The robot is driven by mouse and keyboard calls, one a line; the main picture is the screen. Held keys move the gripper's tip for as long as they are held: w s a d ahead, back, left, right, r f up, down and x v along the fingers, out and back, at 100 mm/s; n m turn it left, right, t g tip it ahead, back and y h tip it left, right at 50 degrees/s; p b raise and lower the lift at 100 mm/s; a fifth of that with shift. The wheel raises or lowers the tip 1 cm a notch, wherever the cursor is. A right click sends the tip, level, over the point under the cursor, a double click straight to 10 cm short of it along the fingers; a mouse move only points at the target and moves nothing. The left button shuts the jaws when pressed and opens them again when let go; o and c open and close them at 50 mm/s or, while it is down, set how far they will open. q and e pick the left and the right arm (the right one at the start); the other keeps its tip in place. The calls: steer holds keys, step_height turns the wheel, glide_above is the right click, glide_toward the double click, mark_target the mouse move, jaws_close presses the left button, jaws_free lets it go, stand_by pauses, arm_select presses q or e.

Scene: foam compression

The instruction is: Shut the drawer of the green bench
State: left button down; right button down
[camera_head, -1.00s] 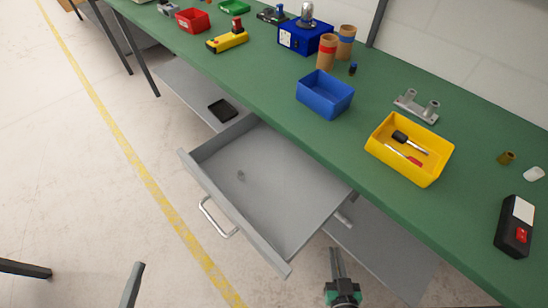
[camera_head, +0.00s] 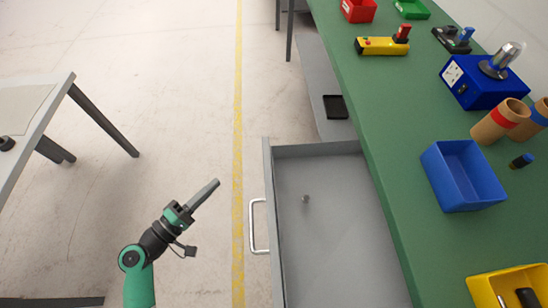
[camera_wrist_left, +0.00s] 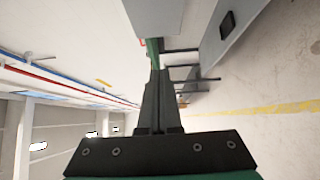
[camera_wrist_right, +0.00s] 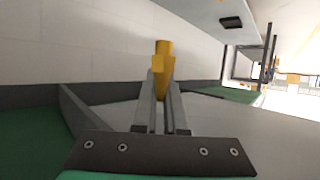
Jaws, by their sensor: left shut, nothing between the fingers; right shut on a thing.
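The green bench (camera_head: 385,140) runs along the right of the head view. Its grey drawer (camera_head: 345,225) stands open, pulled out to the left, with a silver bar handle (camera_head: 253,227) on its front. A small grey piece (camera_head: 305,198) lies inside it. My left gripper (camera_head: 216,182) is shut and empty, left of the handle and apart from it. Its closed fingers also show in the left wrist view (camera_wrist_left: 157,85). My right gripper (camera_wrist_right: 160,78) is out of the head view. In the right wrist view it is shut on a yellow piece (camera_wrist_right: 163,58), whose kind I cannot tell.
A blue bin (camera_head: 462,178), a yellow bin (camera_head: 480,288), brown tubes (camera_head: 500,121) and a blue device (camera_head: 485,82) stand on the bench. A black tray (camera_head: 335,107) lies on the lower shelf. A table (camera_head: 45,95) stands at left. The floor between is clear.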

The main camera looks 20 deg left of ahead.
arm_select(q)
steer(key=s+d+x, duration=0.1)
steer(key=d+x, duration=0.1)
steer(key=x, duration=1.1)
steer(key=shift+d+b, duration=0.3)
steer(key=shift+d, duration=0.05)
arm_select(e)
steer(key=shift+w+f, duration=0.1)
steer(key=shift+f, duration=0.2)
arm_select(q)
steer(key=shift+d, duration=0.15)
